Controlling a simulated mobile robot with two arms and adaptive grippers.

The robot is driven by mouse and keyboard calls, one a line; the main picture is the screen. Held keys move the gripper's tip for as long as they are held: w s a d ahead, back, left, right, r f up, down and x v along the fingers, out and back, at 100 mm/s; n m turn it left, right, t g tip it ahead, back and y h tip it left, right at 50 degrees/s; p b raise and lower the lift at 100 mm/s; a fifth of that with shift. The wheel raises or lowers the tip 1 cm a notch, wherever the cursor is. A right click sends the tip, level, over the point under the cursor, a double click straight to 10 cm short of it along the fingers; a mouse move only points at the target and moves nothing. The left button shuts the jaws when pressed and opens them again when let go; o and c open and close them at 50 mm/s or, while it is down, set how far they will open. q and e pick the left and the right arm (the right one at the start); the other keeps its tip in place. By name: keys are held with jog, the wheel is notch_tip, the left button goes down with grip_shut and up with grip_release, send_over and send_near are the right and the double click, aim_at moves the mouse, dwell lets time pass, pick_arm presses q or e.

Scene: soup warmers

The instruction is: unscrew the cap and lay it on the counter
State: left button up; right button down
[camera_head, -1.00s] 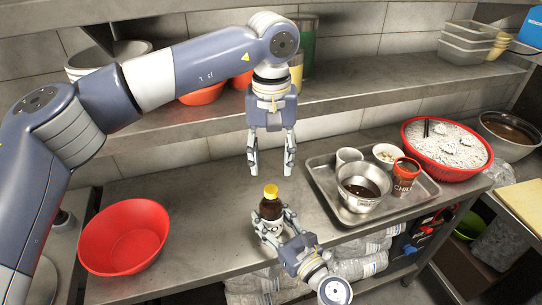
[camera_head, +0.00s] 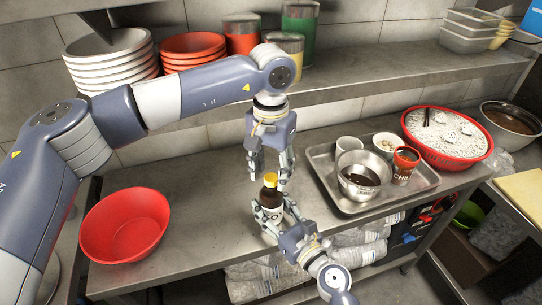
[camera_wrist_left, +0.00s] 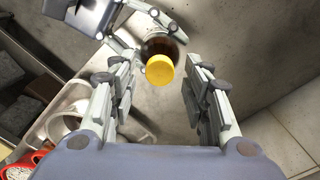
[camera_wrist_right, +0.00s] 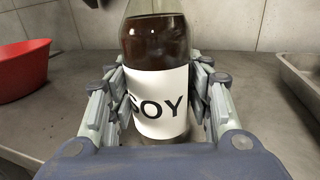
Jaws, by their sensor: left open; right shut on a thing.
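A dark soy bottle (camera_head: 270,198) with a white label stands upright at the counter's front middle. Its yellow cap (camera_head: 270,179) is on top. My right gripper (camera_head: 271,212) is shut on the bottle around the label, which reads "SOY" in the right wrist view (camera_wrist_right: 158,100). My left gripper (camera_head: 270,172) points down from above, open, with its fingers on either side of the cap's height. In the left wrist view the yellow cap (camera_wrist_left: 160,69) lies between the open fingers, with gaps on both sides. The steel counter (camera_head: 205,215) is bare beside the bottle.
A red bowl (camera_head: 125,226) stands on the counter at left. A metal tray (camera_head: 421,187) at right holds a steel bowl (camera_head: 359,190), a chili can (camera_head: 404,166) and small cups. A red basket (camera_head: 470,153) is farther right. A shelf (camera_head: 350,80) runs behind.

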pick_arm(q)
jog(key=shift+f, duration=0.5)
jog(key=shift+c, duration=0.3)
grip_shut()
